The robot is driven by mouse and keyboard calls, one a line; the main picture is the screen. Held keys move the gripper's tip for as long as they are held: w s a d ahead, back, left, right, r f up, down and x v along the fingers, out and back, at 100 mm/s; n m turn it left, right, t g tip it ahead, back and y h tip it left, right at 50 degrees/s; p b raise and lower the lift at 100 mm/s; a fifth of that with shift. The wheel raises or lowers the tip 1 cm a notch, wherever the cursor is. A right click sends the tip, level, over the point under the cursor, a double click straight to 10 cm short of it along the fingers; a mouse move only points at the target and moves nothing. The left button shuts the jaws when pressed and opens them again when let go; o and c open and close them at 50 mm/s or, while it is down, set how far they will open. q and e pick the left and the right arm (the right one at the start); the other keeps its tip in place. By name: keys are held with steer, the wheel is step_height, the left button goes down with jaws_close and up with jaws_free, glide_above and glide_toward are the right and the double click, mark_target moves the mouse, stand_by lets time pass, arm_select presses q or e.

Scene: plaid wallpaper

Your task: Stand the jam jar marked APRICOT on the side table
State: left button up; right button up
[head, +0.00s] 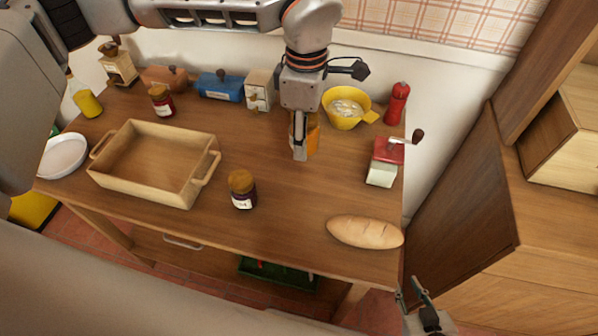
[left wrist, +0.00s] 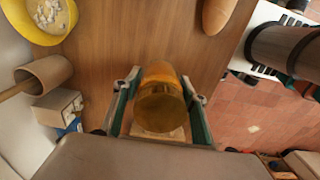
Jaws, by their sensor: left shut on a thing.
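My left gripper (head: 300,150) is over the right half of the wooden table (head: 290,205). It is shut on an orange jar (head: 312,132), partly hidden behind the finger. In the left wrist view the orange jar (left wrist: 160,95) is between the two fingers, its gold lid facing the camera. No label on it is readable. I cannot tell whether it touches the tabletop. My right gripper (head: 412,292) is at the bottom right, beyond the table's front corner; its fingertips look apart and empty. No separate side table is clearly identifiable.
A dark jar (head: 242,190) stands near the table's front, a red jar (head: 161,100) behind the wooden tray (head: 120,192). A bread loaf (head: 364,232), a red grinder (head: 385,160) and a yellow bowl (head: 345,121) are on the right. The middle is clear. A wooden cabinet (head: 460,200) stands right.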

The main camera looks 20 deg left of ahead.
mark_target(304, 185)
arm_select(q)
step_height(304, 185, down, 14)
steer(key=shift+r, duration=0.1)
stand_by(0.4)
steer(key=o, duration=1.3)
step_height(304, 185, up, 12)
